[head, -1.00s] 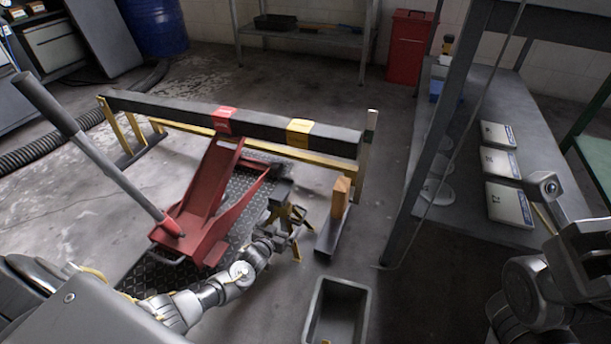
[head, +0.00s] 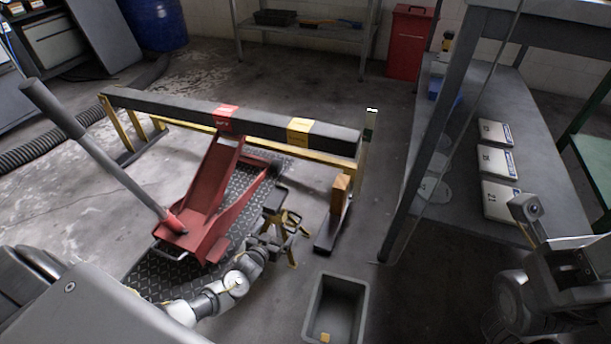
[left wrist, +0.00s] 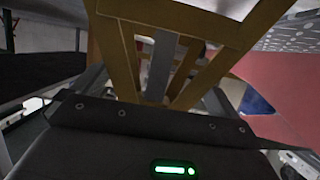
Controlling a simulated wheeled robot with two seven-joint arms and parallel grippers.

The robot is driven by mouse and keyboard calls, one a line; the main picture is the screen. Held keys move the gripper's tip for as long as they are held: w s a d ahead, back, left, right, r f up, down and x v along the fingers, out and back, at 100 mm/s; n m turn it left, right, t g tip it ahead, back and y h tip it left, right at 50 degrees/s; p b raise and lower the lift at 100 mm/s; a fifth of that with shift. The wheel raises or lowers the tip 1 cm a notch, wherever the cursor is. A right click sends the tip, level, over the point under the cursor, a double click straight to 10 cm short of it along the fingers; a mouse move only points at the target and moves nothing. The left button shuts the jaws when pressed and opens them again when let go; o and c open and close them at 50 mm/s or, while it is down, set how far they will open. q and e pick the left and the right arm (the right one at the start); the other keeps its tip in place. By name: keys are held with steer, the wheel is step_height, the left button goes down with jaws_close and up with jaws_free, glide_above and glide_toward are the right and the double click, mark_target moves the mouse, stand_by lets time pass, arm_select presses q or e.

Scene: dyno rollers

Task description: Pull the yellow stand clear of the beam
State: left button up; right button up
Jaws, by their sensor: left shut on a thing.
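The yellow stand (head: 293,225), with splayed legs and a dark top, is on the floor on the near side of the beam (head: 260,125), right of the red jack (head: 205,205). The dark beam carries a red and a yellow band. My left gripper (head: 272,232) reaches the stand from the near side and is shut on it; the fingertips are partly hidden. In the left wrist view the stand's yellow frame (left wrist: 175,35) rises close in front of the gripper.
The red jack, its long handle leaning left, sits on a dark tread plate (head: 238,205). An orange block on a dark base (head: 330,238) stands right of the stand. A grey bin (head: 362,300) is in front. A workbench (head: 540,170) stands at the right.

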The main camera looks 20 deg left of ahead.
arm_select(q)
steer(key=s+p, duration=0.1)
steer(key=s, duration=0.2)
steer(key=shift+s+f+p, duration=0.1)
steer(key=shift+s+p, duration=0.15)
steer(key=shift+p, duration=0.1)
steer(key=shift+s+d+p, duration=0.15)
steer(key=shift+s+p, duration=0.45)
steer(key=shift+s, duration=0.85)
steer(key=shift+c, duration=0.2)
steer(key=o, duration=1.2)
steer(key=shift+o, duration=0.2)
